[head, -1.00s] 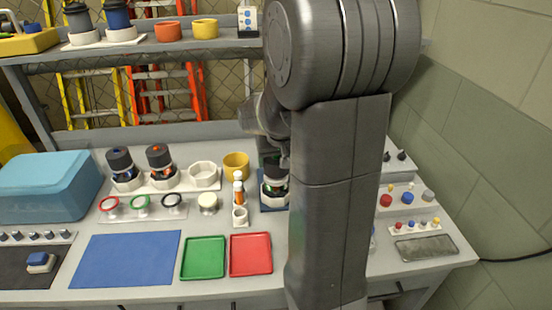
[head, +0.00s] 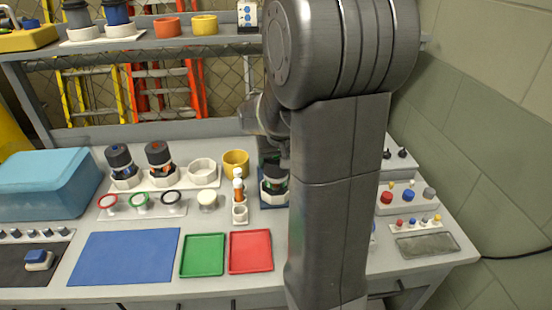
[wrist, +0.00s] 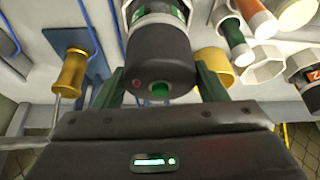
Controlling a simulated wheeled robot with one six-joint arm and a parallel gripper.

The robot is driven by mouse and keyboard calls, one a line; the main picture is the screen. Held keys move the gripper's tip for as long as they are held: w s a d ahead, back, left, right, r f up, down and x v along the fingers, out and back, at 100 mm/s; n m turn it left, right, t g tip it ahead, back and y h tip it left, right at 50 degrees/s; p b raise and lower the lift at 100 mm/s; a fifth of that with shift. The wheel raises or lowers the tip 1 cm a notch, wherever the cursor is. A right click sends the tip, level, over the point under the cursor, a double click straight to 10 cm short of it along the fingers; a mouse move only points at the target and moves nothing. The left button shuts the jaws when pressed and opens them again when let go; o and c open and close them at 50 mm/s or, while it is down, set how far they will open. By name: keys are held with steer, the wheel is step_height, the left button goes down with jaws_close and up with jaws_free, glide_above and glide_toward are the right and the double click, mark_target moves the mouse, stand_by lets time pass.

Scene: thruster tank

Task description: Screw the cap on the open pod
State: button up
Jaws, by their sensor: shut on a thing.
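In the wrist view, a dark cap (wrist: 155,62) with a small green button and a red dot on its end sits between the two green fingers of my gripper (wrist: 158,76). My gripper is shut on this cap. The pod (wrist: 158,10) shows just beyond it, with a green band and a pale holder around it; the cap is in line with the pod. I cannot tell how far the thread is engaged. In the head view the dark cap (head: 273,171) and the pod's white holder (head: 267,192) stand on a blue base, partly hidden by my arm.
Two capped pods (head: 120,165) and an empty white holder (head: 203,172) stand to the left. A yellow cup (head: 236,162) and an orange-and-white bottle (head: 238,188) are close beside the blue base. A gold cylinder on a blue plate (wrist: 72,70) is near my gripper. Green and red trays (head: 250,252) lie in front.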

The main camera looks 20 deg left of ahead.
steer(key=shift+f, duration=0.35)
steer(key=o, duration=1.1)
steer(key=shift+c, duration=0.2)
steer(key=shift+r, duration=0.15)
steer(key=v, duration=1.3)
steer(key=shift+s+r, duration=0.15)
steer(key=shift+r, duration=0.15)
